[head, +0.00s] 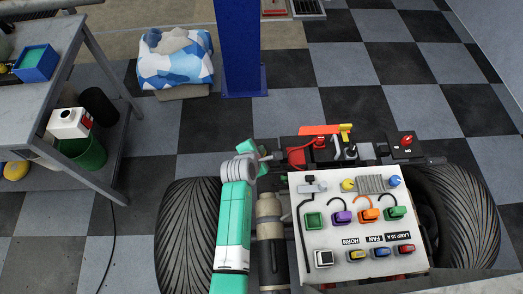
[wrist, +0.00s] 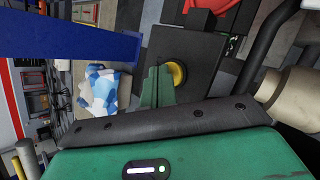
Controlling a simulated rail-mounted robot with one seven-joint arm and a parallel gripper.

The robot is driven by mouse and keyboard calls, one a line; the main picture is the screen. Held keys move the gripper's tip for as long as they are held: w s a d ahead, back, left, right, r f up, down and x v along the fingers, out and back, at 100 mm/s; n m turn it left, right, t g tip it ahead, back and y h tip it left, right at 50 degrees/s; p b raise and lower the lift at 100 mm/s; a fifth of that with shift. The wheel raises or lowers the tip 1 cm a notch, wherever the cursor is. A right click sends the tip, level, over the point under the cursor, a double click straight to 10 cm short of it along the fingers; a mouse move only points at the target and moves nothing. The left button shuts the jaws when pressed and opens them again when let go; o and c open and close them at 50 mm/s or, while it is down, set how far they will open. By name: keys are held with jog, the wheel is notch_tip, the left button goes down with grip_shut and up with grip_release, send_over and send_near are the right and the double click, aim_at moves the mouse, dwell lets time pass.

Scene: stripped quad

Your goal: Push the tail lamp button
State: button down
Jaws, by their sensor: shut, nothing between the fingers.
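In the wrist view a round yellow button (wrist: 178,74) sits on a dark square plate (wrist: 205,50). No label on it can be read. My gripper (wrist: 158,70) has its green fingers shut and empty, and they overlap the left edge of the button. I cannot tell whether they touch it. In the head view my gripper (head: 266,155) is at the left end of the dark frame, and this yellow button is not visible there, probably behind the gripper.
A white panel (head: 330,235) with coloured switches and fuses lies right of my arm. A red knob (head: 406,141) on a black box stands behind it. Tyres (head: 185,235) flank the frame. A blue post (head: 240,50) and a blue-white bag (head: 175,62) stand beyond.

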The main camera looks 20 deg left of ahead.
jog(key=shift+f, duration=0.25)
jog(key=shift+r+p, duration=0.45)
jog(key=shift+p, duration=0.2)
notch_tip(320, 180, up, 6)
jog(key=p, duration=0.6)
jog(key=shift+r, duration=0.15)
